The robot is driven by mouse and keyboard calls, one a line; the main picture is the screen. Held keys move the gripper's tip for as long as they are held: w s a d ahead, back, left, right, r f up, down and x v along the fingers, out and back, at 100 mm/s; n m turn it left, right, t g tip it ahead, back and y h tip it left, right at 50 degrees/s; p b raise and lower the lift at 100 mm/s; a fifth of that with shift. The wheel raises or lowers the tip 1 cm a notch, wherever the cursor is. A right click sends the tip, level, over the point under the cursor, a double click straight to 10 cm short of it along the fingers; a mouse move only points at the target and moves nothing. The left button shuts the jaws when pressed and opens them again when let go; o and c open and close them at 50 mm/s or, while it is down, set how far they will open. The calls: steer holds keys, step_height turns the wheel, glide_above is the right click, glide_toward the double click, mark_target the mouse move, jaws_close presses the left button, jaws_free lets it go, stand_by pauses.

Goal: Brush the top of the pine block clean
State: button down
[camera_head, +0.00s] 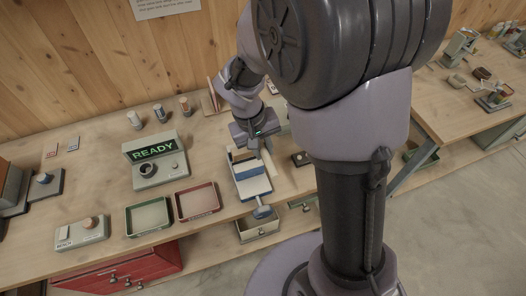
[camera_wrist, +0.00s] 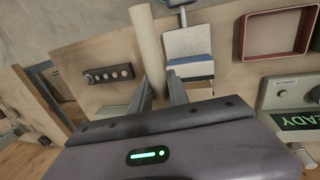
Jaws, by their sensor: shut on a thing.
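My gripper (camera_wrist: 160,86) is shut on a long pale round handle (camera_wrist: 148,42), which I take for the brush; its bristles are not in view. In the head view my gripper (camera_head: 256,143) is over the back of a blue and pale-grey vise (camera_head: 252,186). The vise also shows in the wrist view (camera_wrist: 187,42), just right of the handle.
A red tray (camera_head: 198,202) and a green tray (camera_head: 148,217) lie left of the vise. Behind them stands a grey box with a READY display (camera_head: 153,150). A small dark-topped device (camera_head: 301,159) is right of the vise. The vise handle (camera_head: 262,211) sticks out at the bench's front edge.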

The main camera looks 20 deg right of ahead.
steer(key=shift+s+a+r+p, duration=0.15)
steer(key=shift+r+p, duration=0.15)
steer(key=shift+r, duration=0.35)
steer(key=shift+a+r+p, duration=0.15)
steer(key=shift+r+p, duration=0.15)
steer(key=shift+r, duration=0.3)
steer(key=shift+d+r+p, duration=0.1)
steer(key=shift+r+p, duration=0.55)
steer(key=shift+r, duration=0.05)
steer(key=shift+r+p, duration=1.15)
steer(key=shift+r, duration=0.25)
steer(key=shift+f, duration=0.1)
